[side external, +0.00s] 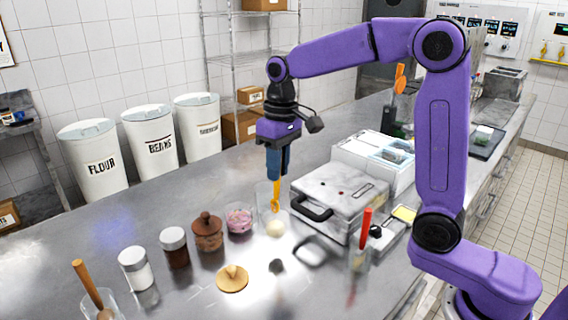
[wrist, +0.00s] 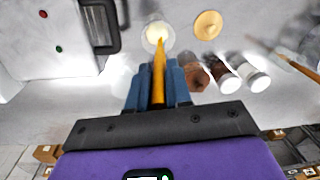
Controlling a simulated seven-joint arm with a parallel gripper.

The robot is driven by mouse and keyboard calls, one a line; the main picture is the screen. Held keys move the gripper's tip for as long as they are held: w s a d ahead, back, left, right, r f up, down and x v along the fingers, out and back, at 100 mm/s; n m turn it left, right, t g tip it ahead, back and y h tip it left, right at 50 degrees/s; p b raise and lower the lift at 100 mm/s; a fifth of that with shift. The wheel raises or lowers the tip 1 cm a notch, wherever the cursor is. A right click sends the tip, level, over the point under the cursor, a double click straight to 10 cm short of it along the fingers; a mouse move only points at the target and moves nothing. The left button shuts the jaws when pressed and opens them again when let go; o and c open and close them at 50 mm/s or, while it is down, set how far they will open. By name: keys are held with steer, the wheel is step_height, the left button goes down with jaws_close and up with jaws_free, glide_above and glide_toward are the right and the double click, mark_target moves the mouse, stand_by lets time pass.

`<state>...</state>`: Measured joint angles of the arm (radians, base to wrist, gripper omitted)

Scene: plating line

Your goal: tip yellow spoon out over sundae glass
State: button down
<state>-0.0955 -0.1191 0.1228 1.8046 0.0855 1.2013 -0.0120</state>
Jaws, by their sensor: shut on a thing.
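My gripper (side external: 277,172) is shut on the yellow spoon (side external: 275,196) and holds it upright, bowl end down, above the counter. In the wrist view the spoon (wrist: 158,72) runs out from between the blue fingers (wrist: 157,88). Its tip is close to a clear round glass (wrist: 146,36) with a pale cream-coloured ball (wrist: 158,33). In the side view the pale ball (side external: 276,228) lies just below the spoon tip. Another faint clear glass (side external: 262,192) stands behind the spoon. I cannot tell which is the sundae glass, nor whether the spoon carries anything.
A glass of pink contents (side external: 239,220), a brown lidded pot (side external: 208,234) and jars (side external: 174,248) stand to the left. A tan disc (side external: 232,279) lies in front. A grey press with a black handle (side external: 340,200) is close on the right. The front counter has bare patches.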

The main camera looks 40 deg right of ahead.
steer(key=a+f+h, duration=0.1)
steer(key=a+h, duration=0.5)
steer(key=h, duration=0.1)
steer(key=shift+f, duration=0.15)
stand_by(0.3)
stand_by(1.2)
step_height(320, 180, up, 6)
stand_by(0.7)
stand_by(0.8)
